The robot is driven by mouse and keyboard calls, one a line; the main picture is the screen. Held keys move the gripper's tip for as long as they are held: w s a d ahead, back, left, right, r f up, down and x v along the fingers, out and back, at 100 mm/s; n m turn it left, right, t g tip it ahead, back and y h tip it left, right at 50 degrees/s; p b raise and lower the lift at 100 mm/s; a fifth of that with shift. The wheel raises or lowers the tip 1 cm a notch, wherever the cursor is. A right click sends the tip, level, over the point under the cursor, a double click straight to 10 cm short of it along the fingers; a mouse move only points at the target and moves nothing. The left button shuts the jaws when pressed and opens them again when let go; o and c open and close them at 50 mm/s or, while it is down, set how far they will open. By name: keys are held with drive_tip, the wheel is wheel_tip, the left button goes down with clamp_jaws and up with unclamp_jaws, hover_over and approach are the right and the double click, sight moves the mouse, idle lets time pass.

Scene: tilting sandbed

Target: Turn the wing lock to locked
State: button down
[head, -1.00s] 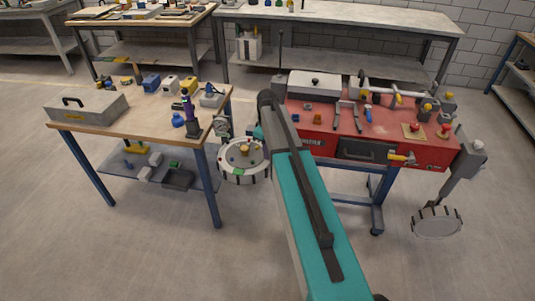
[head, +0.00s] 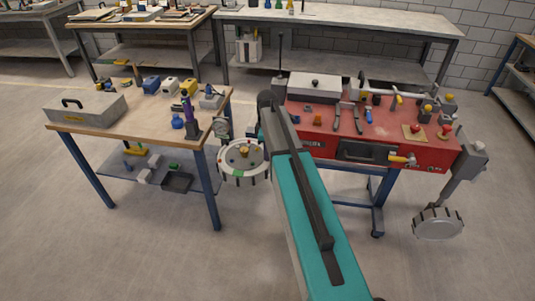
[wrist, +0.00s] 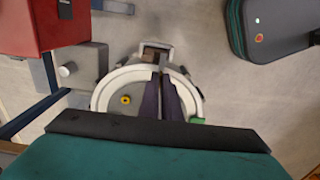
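A round pale disc (head: 243,174) with a brass-coloured knob in its middle hangs between the wooden table and the red cart in the head view. In the wrist view a round white-rimmed disc (wrist: 108,92) shows a small yellow knob (wrist: 125,99) and a green tab (wrist: 196,121). My gripper (wrist: 161,75) lies over this disc, its two dark purple fingers close together, the tips by a brown block (wrist: 155,50) at the far rim. Whether they touch or hold anything is unclear. I cannot tell which part is the wing lock. My arm hides the gripper in the head view.
The red cart (head: 420,154) with tools on top stands right of my arm. A wooden table (head: 120,122) with a grey toolbox (head: 85,107) stands left. The floor in front is clear.

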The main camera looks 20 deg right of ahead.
drive_tip(key=c, duration=2)
unclamp_jaws()
drive_tip(key=shift+r, duration=0.2)
drive_tip(key=shift+r+b, duration=1.6)
drive_tip(key=shift+r, duration=5.15)
